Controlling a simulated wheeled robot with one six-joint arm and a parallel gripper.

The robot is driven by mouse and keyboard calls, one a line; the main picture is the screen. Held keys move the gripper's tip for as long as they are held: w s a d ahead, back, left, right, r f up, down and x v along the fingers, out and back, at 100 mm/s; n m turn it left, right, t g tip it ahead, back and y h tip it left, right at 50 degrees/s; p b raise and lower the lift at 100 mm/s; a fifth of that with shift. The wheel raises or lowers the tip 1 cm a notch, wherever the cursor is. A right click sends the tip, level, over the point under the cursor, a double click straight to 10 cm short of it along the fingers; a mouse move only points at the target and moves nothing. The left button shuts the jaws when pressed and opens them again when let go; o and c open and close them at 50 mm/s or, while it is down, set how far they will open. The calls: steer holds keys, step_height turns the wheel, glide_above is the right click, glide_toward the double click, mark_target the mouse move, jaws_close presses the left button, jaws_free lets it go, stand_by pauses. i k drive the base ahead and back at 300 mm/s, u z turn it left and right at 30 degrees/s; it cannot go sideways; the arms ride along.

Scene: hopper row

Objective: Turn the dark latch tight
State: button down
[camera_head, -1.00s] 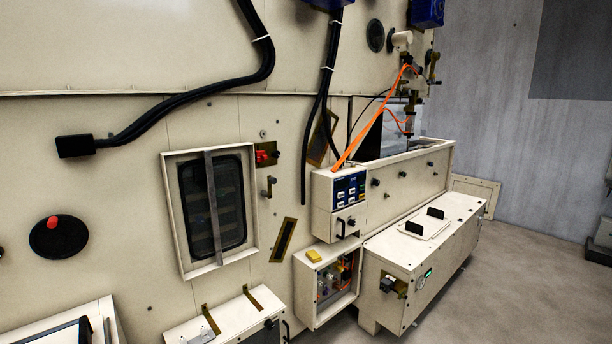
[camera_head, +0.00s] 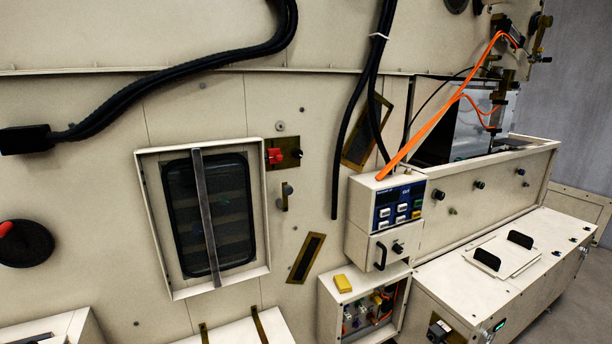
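A small latch-like fitting (camera_head: 285,197) with a dark grey knob and an upright brass-coloured piece sits on the cream wall, just right of the framed window. It is the likeliest dark latch, but it is too small to tell how tight it is. The window (camera_head: 208,212) has a dark pane in a cream frame, with a long grey bar (camera_head: 205,217) running upright across it. A red knob (camera_head: 275,156) on a brass plate is above the fitting. My gripper is not in view.
Black cables (camera_head: 365,105) hang from above. A long white cabinet (camera_head: 510,265) stands at the lower right. The wall around the fitting is mostly bare.

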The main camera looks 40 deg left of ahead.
mark_target(287, 190)
steer(key=u, duration=0.35)
steer(key=i, duration=0.8)
steer(key=u, duration=0.6)
